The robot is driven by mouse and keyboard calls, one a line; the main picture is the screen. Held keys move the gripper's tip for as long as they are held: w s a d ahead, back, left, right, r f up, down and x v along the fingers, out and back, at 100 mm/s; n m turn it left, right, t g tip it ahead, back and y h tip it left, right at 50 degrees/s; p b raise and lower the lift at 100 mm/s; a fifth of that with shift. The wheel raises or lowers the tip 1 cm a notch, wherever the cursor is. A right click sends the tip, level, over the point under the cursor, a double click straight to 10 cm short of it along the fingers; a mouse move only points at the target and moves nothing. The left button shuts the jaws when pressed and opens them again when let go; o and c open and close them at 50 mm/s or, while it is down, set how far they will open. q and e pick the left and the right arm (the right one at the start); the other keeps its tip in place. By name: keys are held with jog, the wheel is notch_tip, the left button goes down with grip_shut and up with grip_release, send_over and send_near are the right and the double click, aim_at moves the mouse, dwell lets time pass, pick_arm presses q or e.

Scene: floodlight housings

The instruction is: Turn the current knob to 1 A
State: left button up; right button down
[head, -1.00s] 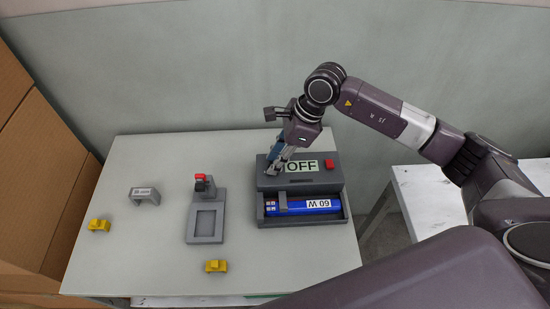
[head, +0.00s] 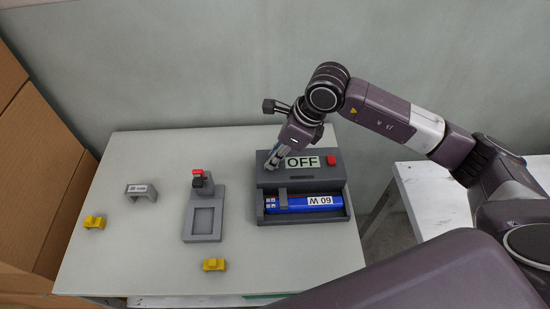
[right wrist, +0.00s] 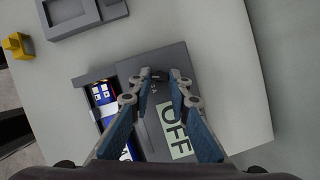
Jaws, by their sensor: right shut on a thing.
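The grey power unit (head: 262,181) stands at the right of the table. Its display (head: 303,162) reads OFF, with a red button (head: 331,160) to its right. My right gripper (head: 270,167) reaches down to the upper left of the panel. In the right wrist view its fingertips are shut on the small dark current knob (right wrist: 159,74). The fingers cover most of the knob in the head view, and I cannot read its setting or scale. My left gripper is not in view.
Left of the unit stands a grey fixture (head: 190,222) with a red-topped clamp (head: 198,173). A small grey bracket (head: 141,190) and two yellow pieces (head: 94,222) (head: 213,265) lie farther left and in front. A wall rises behind the table; cardboard boxes stand left.

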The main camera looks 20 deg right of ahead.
jog(key=m+h+b, duration=0.1)
jog(key=m+b, duration=0.1)
jog(key=m, duration=0.1)
jog(key=shift+a+f+t, duration=0.1)
jog(key=shift+t, duration=0.3)
jog(key=shift+s+m+h+b, duration=0.1)
jog(key=shift+m+h+b, duration=0.2)
jog(key=shift+m+b, duration=0.45)
jog(key=shift+m, duration=0.35)
jog(key=c, duration=1.8)
grip_release()
jog(key=v, duration=1.2)
jog(key=shift+s, duration=0.2)
jog(key=shift+a, duration=0.1)
